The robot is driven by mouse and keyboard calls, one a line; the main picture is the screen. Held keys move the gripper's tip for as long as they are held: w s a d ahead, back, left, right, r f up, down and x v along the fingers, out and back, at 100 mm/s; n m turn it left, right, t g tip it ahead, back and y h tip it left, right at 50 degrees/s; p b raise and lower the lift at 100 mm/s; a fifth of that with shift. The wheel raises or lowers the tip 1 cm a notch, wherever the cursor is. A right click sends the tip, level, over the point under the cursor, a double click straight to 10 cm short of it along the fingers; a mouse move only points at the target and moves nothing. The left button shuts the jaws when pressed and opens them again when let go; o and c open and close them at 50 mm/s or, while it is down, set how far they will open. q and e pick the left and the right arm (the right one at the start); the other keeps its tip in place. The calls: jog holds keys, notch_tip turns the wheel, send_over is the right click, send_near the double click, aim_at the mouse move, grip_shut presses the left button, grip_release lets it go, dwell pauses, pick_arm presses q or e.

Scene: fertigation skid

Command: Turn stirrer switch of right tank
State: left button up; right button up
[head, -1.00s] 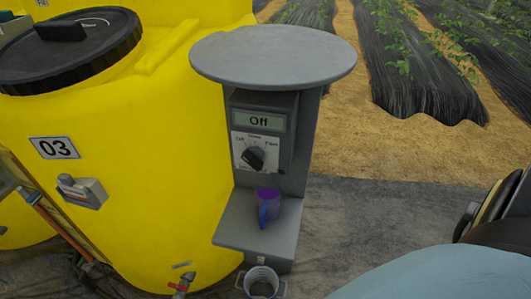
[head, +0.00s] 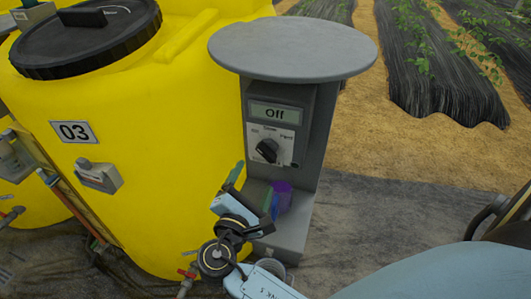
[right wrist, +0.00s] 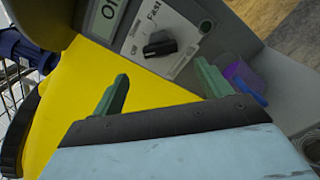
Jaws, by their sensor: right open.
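The stirrer switch appears to be the black rotary knob (head: 267,150) on a pale dial plate, on the grey control stand (head: 315,125) beside the yellow tank 03 (head: 180,140). My right gripper (head: 250,188) is open and empty, below and in front of the dial, apart from the knob. In the right wrist view, the knob (right wrist: 160,46) lies beyond and between the two green fingertips (right wrist: 162,85), and "Fast" is readable on the plate. My left gripper is not in view.
A purple cup (head: 284,194) stands on the stand's low shelf, close behind my right gripper. A round grey top (head: 295,47) overhangs the dial. A grey box (head: 98,175) is mounted on the tank. Open ground lies right of the stand.

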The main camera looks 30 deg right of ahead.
aim_at(264, 156)
jog(key=x, duration=1)
jog(key=shift+w+d+f, duration=0.1)
jog(key=shift+w, duration=0.05)
jog(key=c, duration=1)
